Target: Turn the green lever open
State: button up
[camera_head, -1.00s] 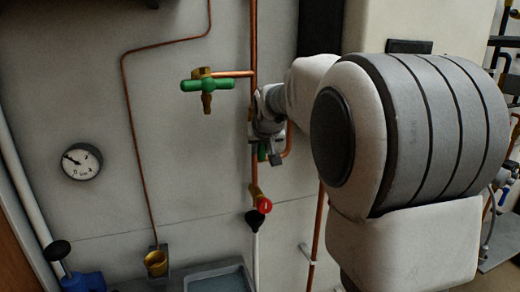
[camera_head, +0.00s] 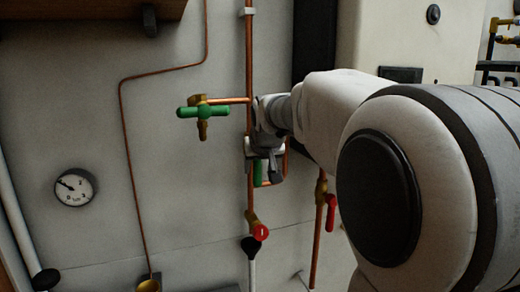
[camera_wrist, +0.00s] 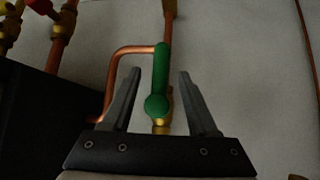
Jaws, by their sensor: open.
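The green lever (camera_wrist: 161,75) stands upright in the wrist view, its round hub low and its bar pointing up. It lies between the two fingers of my gripper (camera_wrist: 158,77), which are apart, with a visible gap on each side. Brass fittings show above and below the lever. In the head view my gripper (camera_head: 266,163) is at the wall pipe, and part of the green lever (camera_head: 257,173) shows beside it; the rest is hidden by the gripper. A second green T-shaped handle (camera_head: 203,112) sits on a brass tap to the left.
A red-handled valve (camera_head: 260,232) is below the gripper, and another red handle (camera_head: 330,213) is on a pipe to the right. A round gauge (camera_head: 75,187) hangs at left.

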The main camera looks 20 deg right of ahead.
jog(key=v, duration=1.2)
jog(key=shift+s+a, duration=0.1)
jog(key=shift+s, duration=0.05)
jog(key=s+a+f+n+g+y, duration=0.1)
jog(key=s+a+f, duration=0.2)
jog(key=s+f, duration=0.7)
jog(key=s+a+f+n+g, duration=0.1)
jog(key=s+a+f, duration=0.3)
jog(key=s+f, duration=0.6)
jog(key=s+g, duration=0.1)
jog(key=s, duration=0.2)
jog(key=shift+a+y, duration=0.3)
jog(key=shift+y, duration=0.1)
jog(key=shift+f, duration=0.15)
